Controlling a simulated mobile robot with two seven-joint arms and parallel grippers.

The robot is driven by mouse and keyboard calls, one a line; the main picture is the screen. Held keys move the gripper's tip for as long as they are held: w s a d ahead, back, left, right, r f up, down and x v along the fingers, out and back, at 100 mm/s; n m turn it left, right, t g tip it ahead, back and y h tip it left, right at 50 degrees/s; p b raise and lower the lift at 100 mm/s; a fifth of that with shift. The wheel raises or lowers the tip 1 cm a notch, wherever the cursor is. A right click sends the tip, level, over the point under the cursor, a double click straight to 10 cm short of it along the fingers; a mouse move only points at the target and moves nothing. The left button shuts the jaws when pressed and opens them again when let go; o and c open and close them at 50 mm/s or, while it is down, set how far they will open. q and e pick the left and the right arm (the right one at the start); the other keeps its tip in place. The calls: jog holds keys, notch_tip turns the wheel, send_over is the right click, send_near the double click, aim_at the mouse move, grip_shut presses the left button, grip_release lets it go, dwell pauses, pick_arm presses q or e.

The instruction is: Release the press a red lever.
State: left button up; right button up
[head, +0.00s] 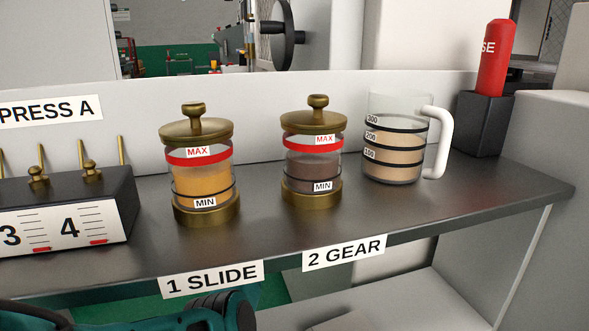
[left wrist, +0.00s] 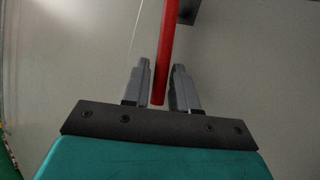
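In the left wrist view a red lever (left wrist: 166,45) runs down between the two grey fingers of my left gripper (left wrist: 161,80). The fingers stand close together on either side of it, and its lower end shows between them near the palm. My left gripper looks shut on this lever. A dark block (left wrist: 189,10) is beside the lever's upper part. The head view shows a "PRESS A" sign (head: 48,112) on the pale back panel at left, but not my left gripper. My right gripper is in neither view.
A dark shelf (head: 400,215) bears two brass-lidded glass jars (head: 198,170) (head: 312,155), a measuring jug (head: 395,140) and a black box (head: 70,210) with brass levers. Another red handle (head: 495,60) stands on a dark block at right. My teal arm is at bottom left.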

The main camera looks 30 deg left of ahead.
pick_arm(q)
jog(key=p+v, duration=0.3)
jog(key=v, duration=0.9)
jog(key=shift+s, duration=0.4)
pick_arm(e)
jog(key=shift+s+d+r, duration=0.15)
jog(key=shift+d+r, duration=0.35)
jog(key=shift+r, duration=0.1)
pick_arm(q)
jog(key=shift+f, duration=0.1)
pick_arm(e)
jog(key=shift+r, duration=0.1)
